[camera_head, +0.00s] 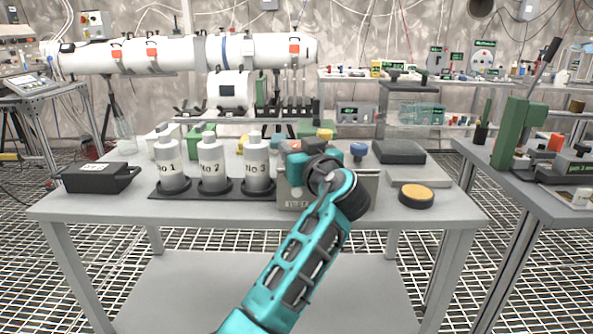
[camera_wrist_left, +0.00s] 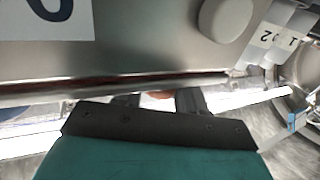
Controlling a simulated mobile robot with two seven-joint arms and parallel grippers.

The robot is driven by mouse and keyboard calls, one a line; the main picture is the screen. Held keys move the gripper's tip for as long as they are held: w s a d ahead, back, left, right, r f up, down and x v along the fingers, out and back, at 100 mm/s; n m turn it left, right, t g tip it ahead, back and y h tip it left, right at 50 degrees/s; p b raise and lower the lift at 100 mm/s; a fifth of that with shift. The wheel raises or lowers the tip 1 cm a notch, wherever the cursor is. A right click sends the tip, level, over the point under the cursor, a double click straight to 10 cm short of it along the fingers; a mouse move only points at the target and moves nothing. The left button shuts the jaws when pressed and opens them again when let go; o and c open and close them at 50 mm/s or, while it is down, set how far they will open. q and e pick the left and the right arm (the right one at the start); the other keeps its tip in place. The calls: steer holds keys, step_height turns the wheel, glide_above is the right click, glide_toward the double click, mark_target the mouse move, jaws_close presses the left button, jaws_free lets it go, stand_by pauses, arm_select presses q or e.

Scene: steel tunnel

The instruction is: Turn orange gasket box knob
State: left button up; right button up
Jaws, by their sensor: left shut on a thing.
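A grey metal box (camera_head: 293,200) with a label on its front stands on the table, right of the bottles. My left gripper (camera_head: 300,160) is at this box, its arm coming up from the bottom of the head view, and it covers part of the box. In the left wrist view, the two dark fingertips of my left gripper (camera_wrist_left: 158,100) are close to the box, and a small patch of an orange knob (camera_wrist_left: 160,95) shows between them. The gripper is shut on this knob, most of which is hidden. My right gripper is not in view.
White bottles No 1 (camera_head: 172,165), No 2 (camera_head: 212,165) and No 3 (camera_head: 256,165) stand in a dark rack left of the box. A black case (camera_head: 98,178) is at the left.

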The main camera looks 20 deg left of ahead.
arm_select(q)
steer(key=shift+r+n+g+y+b, duration=0.15)
steer(key=shift+n+g+y+b, duration=0.25)
steer(key=shift+n+g+y, duration=0.8)
steer(key=shift+r+n+g+y+b, duration=0.15)
steer(key=shift+n+g+y+b, duration=0.25)
steer(key=shift+n+g+y, duration=0.8)
steer(key=shift+w+r+g, duration=0.1)
steer(key=shift+r+g, duration=0.05)
steer(key=shift+g, duration=0.15)
steer(key=o, duration=1)
steer(key=shift+a, duration=0.1)
